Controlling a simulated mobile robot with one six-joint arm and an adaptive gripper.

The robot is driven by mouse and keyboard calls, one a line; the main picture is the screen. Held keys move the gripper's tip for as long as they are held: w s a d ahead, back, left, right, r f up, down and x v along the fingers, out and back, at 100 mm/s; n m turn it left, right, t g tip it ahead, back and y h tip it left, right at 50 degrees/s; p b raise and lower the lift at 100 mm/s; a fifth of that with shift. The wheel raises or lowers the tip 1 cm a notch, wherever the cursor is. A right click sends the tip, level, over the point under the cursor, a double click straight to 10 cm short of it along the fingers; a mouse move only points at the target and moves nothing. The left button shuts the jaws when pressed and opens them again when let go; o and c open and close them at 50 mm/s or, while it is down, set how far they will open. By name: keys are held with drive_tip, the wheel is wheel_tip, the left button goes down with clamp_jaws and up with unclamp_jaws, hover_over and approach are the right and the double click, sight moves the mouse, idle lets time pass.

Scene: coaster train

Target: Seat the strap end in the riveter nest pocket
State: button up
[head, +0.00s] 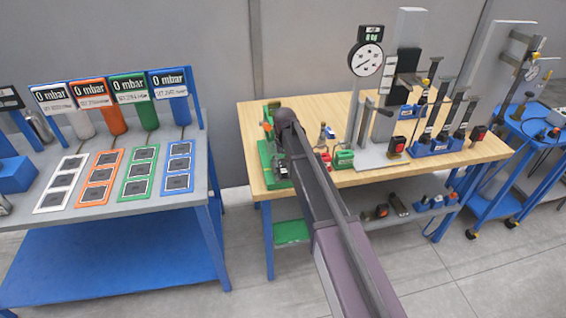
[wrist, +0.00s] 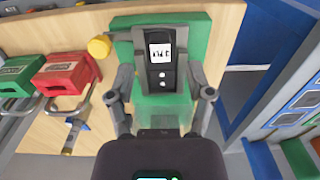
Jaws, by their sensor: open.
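In the wrist view my gripper (wrist: 160,77) is open. Its two fingers stand on either side of a dark upright piece (wrist: 159,82) with a white label and two pale round spots. Whether the fingers touch it I cannot tell. The piece lies over a green block (wrist: 195,27), with a pale green part below it, nearer my palm. I cannot tell for sure which part is the strap end or the nest pocket. In the head view my arm hides the gripper, and part of a green fixture (head: 268,152) shows at the left end of the wooden bench.
A red block (wrist: 68,73) and a green block (wrist: 18,72) with metal loops lie left of the fixture, near a yellow knob (wrist: 99,47). A dial gauge (head: 366,59) stands farther right on the wooden bench (head: 247,125). A grey table (head: 195,160) with coloured panels stands left, across a gap.

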wheel_tip(320, 180, up, 6)
drive_tip(key=p, duration=0.6)
drive_tip(key=shift+r, duration=0.25)
drive_tip(key=shift+d, duration=0.1)
idle(0.4)
drive_tip(key=s+d+m, duration=0.3)
drive_tip(key=s+d, duration=1.9)
drive_tip(key=s, duration=0.4)
drive_tip(key=shift+d, duration=0.25)
drive_tip(key=shift+f, duration=0.1)
wheel_tip(320, 180, down, 4)
drive_tip(key=b, duration=0.4)
drive_tip(key=shift+w+f+b, duration=0.1)
drive_tip(key=shift+f+b, duration=0.1)
drive_tip(key=shift+b, duration=0.15)
